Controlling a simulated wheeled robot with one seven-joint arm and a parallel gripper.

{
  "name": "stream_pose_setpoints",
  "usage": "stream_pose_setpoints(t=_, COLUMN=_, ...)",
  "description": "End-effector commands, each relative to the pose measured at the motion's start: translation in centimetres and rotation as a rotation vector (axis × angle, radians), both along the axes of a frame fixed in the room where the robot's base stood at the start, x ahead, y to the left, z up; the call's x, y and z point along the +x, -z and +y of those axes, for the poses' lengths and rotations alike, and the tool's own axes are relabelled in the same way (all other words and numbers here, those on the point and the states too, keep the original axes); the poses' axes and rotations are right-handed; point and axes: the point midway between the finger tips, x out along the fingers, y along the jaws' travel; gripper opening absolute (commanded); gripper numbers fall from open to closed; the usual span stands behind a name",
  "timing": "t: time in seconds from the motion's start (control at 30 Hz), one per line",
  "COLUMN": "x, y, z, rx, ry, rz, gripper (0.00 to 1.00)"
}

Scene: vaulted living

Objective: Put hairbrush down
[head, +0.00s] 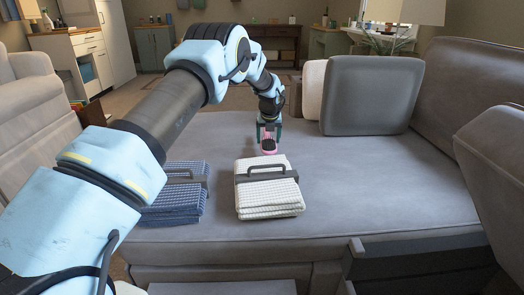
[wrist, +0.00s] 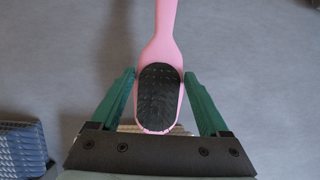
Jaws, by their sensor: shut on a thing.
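The pink hairbrush (wrist: 160,45) has a black bristle pad (wrist: 158,92) facing the wrist camera. My gripper (wrist: 159,73) is shut on it, with the green fingers on both sides of the brush head. The handle runs up and out of the wrist view. In the head view, my gripper (head: 269,127) points down over the grey sofa seat (head: 350,175), and the brush (head: 268,148) shows pink and black beneath it, just behind the white towels. I cannot tell whether the brush touches the seat.
A folded white towel stack (head: 268,200) with a dark handled holder lies in front of the brush. A blue stack (head: 178,208) lies left of it, partly behind my arm. A grey cushion (head: 368,95) leans at the back right. The seat right of the white stack is clear.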

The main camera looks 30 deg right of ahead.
Motion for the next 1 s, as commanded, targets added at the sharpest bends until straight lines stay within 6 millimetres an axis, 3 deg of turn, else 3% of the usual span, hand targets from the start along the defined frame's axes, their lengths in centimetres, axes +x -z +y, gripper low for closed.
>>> stream_pose_setpoints(t=0.4, x=0.0, y=5.0, z=0.0, rx=-0.001, ry=0.0, rz=-0.001, gripper=0.22)
stream_pose_setpoints(t=0.77, x=0.0, y=5.3, z=0.0, rx=-0.001, ry=0.0, rz=-0.001, gripper=0.22)
stream_pose_setpoints(t=0.8, x=0.0, y=5.3, z=0.0, rx=0.0, ry=0.0, rz=-0.001, gripper=0.82)
stream_pose_setpoints(t=1.0, x=0.0, y=5.3, z=0.0, rx=0.0, ry=0.0, rz=-0.001, gripper=1.0)
